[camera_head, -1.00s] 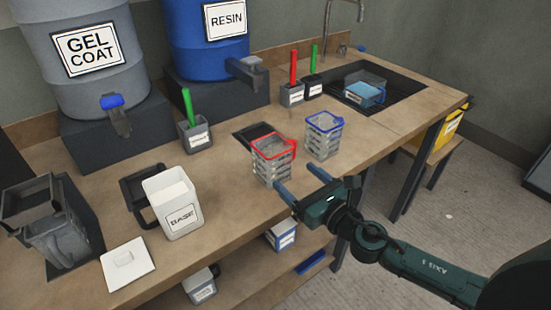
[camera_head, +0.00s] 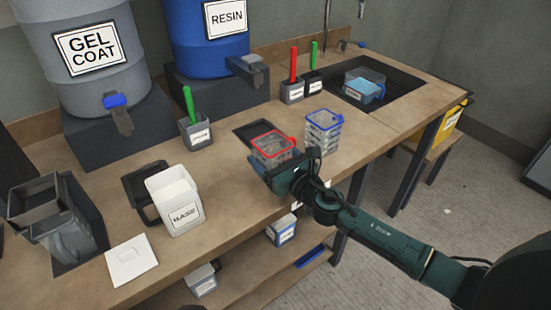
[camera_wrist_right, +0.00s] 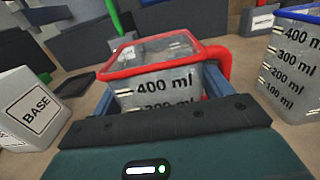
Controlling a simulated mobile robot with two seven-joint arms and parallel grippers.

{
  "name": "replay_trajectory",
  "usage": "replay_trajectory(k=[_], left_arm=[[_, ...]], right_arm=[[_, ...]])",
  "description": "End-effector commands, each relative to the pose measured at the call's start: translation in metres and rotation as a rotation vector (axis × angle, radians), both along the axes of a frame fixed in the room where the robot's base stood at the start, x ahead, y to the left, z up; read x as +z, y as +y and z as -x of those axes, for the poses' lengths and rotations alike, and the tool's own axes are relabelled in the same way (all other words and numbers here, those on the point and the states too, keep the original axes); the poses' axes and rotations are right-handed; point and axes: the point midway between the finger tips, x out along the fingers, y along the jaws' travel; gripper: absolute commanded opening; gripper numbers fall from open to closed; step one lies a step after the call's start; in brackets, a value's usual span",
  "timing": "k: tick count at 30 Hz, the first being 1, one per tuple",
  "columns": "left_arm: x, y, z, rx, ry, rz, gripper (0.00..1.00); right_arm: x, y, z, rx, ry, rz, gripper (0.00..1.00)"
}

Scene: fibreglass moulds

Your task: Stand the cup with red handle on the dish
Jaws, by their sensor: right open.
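The cup with red handle (camera_head: 271,145) is a clear measuring cup with a red rim, upright on the bench; it also shows in the right wrist view (camera_wrist_right: 160,78). My right gripper (camera_head: 277,163) is open at the cup, with one blue finger on each side of it; I cannot tell whether they touch it. The gripper hides the cup's lower part. A dark, flat square (camera_head: 245,130), which looks like the dish, lies on the bench just behind the cup, partly hidden by it. My left gripper is not in view.
A similar cup with a blue rim (camera_head: 322,130) stands close on the right. A white BASE container (camera_head: 177,202) stands to the left, and a grey pot with a green handle (camera_head: 195,132) behind. The sink (camera_head: 395,92) is at the far right.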

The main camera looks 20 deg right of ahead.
Motion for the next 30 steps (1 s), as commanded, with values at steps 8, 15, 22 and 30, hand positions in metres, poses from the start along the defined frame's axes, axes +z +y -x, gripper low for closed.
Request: replay_trajectory(k=[8, 15, 22, 30], left_arm=[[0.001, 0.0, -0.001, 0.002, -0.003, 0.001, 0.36], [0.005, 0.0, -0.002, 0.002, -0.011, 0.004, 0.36], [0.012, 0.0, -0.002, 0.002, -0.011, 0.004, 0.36], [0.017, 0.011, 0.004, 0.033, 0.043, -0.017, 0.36]], right_arm=[[0.0, 0.0, 0.0, 0.0, 0.0, 0.0, 0.57], [0.0, -0.001, 0.0, -0.001, 0.0, 0.0, 0.4], [0.01, -0.001, 0.0, 0.0, -0.003, 0.002, 0.4], [0.065, -0.001, 0.0, 0.001, -0.005, 0.004, 0.4]])
